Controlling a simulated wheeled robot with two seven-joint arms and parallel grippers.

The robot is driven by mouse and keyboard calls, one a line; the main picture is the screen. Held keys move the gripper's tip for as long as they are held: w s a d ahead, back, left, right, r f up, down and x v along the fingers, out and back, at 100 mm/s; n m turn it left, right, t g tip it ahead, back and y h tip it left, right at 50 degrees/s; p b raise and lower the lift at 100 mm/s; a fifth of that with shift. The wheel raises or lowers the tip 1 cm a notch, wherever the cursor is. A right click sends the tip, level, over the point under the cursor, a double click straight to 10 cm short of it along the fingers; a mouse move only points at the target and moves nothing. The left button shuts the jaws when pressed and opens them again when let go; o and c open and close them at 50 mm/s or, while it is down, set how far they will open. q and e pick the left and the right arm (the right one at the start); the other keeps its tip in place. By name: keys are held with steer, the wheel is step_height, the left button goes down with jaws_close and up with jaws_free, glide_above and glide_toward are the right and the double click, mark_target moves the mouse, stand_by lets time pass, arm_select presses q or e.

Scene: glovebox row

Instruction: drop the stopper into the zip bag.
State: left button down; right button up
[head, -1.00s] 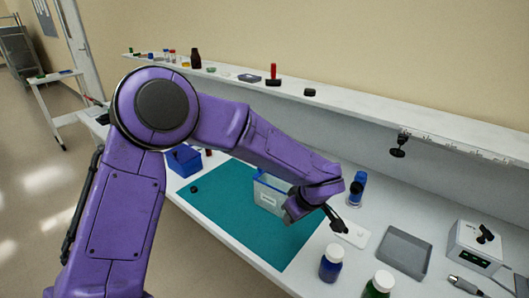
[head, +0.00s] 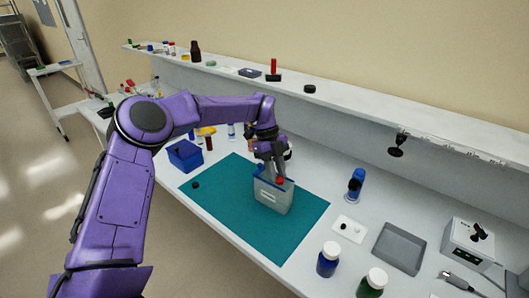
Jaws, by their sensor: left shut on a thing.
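My right gripper is out of view.
The teal mat (head: 230,215) is mostly bare, with a small black round piece (head: 195,185) on its left. A blue bin (head: 185,156) stands behind left. Right are a white plate (head: 349,229), a grey tray (head: 399,247), a blue bottle (head: 328,261) and a green bottle (head: 372,283).

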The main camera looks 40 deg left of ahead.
mark_target(264, 170)
arm_select(q)
steer(key=w+a+r+n+t+y+p, duration=0.25)
steer(key=a+n+t, duration=0.25)
steer(key=n, duration=1.1)
steer(key=f+b, duration=0.1)
steer(key=f, duration=0.1)
steer(key=f+b, duration=0.1)
steer(key=f, duration=0.1)
steer(key=f+b, duration=0.2)
steer(key=shift+s+a, duration=0.2)
steer(key=shift+s, duration=0.2)
steer(key=shift+r, duration=0.1)
steer(key=c, duration=0.8)
jaws_free()
steer(key=shift+c, duration=0.2)
steer(key=shift+r, duration=0.1)
